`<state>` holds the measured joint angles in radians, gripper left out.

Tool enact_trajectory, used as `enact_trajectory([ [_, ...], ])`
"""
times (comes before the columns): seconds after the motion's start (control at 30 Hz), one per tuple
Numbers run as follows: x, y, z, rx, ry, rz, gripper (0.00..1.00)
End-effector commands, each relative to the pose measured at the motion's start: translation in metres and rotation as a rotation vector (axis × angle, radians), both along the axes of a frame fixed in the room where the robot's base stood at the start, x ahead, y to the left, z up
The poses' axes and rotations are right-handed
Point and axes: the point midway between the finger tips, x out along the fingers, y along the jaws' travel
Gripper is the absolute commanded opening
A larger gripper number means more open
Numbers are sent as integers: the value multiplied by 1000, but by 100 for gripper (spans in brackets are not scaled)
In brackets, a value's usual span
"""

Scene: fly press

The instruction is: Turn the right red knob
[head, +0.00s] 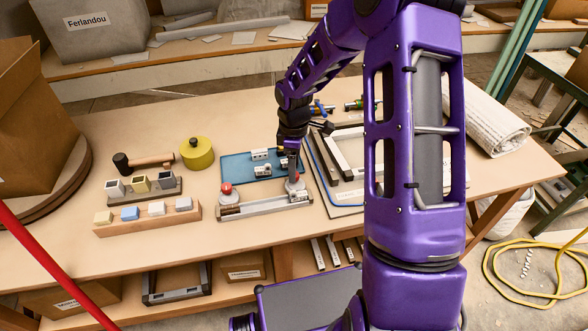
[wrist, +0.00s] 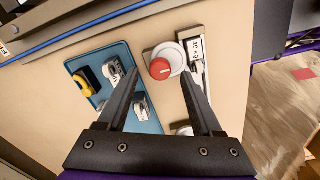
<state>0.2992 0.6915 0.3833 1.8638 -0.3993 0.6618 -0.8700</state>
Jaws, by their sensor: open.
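The fly press piece is a long grey metal base (head: 262,206) on the workbench with a round red knob at each end. The left red knob (head: 225,187) is clear of my arm. The right red knob (wrist: 160,69) sits on a white round disc in the wrist view; in the head view my gripper (head: 294,170) partly hides it. My gripper (wrist: 159,72) is open, pointing down over the right knob. The knob appears between the two fingertips in the wrist view; whether either finger touches it cannot be told.
A blue tray (head: 235,168) with small white parts lies just behind the base. A stack of frames (head: 322,190) lies close on the right. A yellow pot (head: 196,152), a mallet (head: 145,163) and wooden block holders (head: 150,222) stand left. Bare bench lies in front.

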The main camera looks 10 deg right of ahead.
Motion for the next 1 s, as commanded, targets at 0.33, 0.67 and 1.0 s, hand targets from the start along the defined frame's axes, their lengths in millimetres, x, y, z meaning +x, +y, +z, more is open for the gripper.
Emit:
enact_trajectory([
  [0.33, 1, 0, 88, -1, -5, -1, 67],
  [0.67, 0, 0, 145, -1, -2, 1, 67],
  [1.0, 0, 0, 154, 1, 1, 1, 67],
])
